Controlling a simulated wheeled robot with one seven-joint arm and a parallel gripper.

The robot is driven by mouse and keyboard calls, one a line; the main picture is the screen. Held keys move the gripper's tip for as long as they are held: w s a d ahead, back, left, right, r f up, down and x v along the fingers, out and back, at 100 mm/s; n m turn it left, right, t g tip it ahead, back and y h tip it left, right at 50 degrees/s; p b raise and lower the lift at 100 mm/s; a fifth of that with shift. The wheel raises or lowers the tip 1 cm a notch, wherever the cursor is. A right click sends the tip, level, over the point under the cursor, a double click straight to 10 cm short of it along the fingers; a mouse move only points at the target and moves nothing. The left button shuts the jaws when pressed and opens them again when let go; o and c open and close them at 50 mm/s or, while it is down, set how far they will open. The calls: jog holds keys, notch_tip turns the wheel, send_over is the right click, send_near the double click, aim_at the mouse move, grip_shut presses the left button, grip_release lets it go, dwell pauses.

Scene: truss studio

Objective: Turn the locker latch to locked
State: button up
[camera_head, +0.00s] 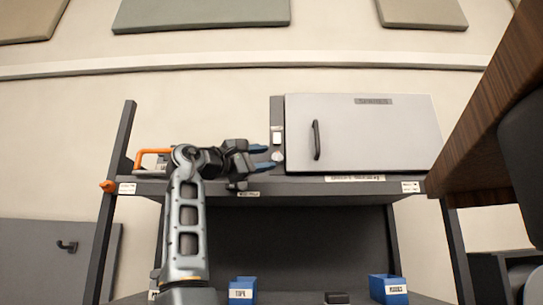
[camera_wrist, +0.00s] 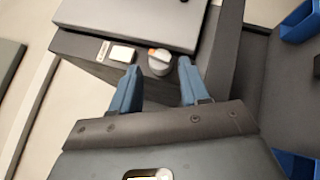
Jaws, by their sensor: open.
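The locker (camera_head: 370,132) stands on the shelf's top board, with a grey door and a dark vertical handle (camera_head: 316,140). The door looks closed. The latch knob (camera_head: 278,157) is a small pale round knob on the dark strip left of the door. In the wrist view the latch knob (camera_wrist: 160,61) shows an orange mark on its left side. My gripper (camera_head: 268,157) is open, its two blue fingers pointing at the knob. In the wrist view my gripper (camera_wrist: 157,78) has the knob just beyond and between its fingertips, with no clear contact.
A white switch-like plate (camera_wrist: 122,54) sits beside the knob. An orange handled object (camera_head: 152,155) is on the shelf's left end. Blue bins (camera_head: 243,290) stand on the lower level. A wooden edge (camera_head: 490,120) juts in at right.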

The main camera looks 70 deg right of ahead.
aim_at(275, 157)
jog(key=shift+p+x, duration=0.3)
jog(key=shift+x, duration=1.4)
jog(key=c, duration=0.7)
